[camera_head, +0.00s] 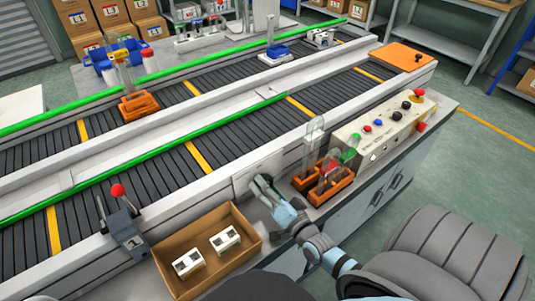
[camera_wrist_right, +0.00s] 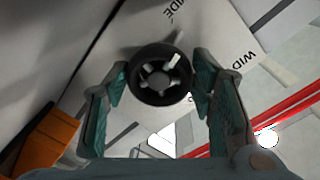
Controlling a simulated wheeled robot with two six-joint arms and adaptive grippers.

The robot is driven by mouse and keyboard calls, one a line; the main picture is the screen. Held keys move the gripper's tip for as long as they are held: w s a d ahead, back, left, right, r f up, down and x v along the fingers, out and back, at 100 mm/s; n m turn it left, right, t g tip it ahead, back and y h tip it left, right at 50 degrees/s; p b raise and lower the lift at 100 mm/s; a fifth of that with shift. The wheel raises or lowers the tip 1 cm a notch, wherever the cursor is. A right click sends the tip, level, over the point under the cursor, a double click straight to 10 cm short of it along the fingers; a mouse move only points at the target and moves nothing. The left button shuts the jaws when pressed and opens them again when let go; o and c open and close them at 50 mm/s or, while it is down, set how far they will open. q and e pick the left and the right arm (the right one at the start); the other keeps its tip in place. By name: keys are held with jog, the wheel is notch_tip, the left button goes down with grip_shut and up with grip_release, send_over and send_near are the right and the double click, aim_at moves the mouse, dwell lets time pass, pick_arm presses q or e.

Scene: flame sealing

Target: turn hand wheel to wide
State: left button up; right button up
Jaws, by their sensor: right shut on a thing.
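The black hand wheel (camera_wrist_right: 161,76) with pale spokes shows in the right wrist view, on a pale panel. One "WIDE" label (camera_wrist_right: 243,62) is printed to its right; another (camera_wrist_right: 168,12) is above, partly cut off. My right gripper (camera_wrist_right: 155,88) has one finger on each side of the wheel and is shut on it. In the head view, my right gripper (camera_head: 262,188) is at the conveyor's near side panel, where the wheel is hidden. My left gripper is not in view.
An open cardboard box (camera_head: 160,262) with two white items stands left of my right gripper. Orange holders (camera_head: 335,186) with clear parts and a control box (camera_head: 372,130) with buttons stand to the right. A red-knobbed lever (camera_head: 118,191) is at the left. The conveyor (camera_head: 150,195) runs behind.

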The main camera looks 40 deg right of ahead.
dwell(0.3)
jog(key=o, duration=1.1)
jog(key=shift+o, duration=0.2)
jog(key=s, duration=1.2)
jog(key=shift+a+r, duration=0.15)
jog(key=shift+a, duration=0.25)
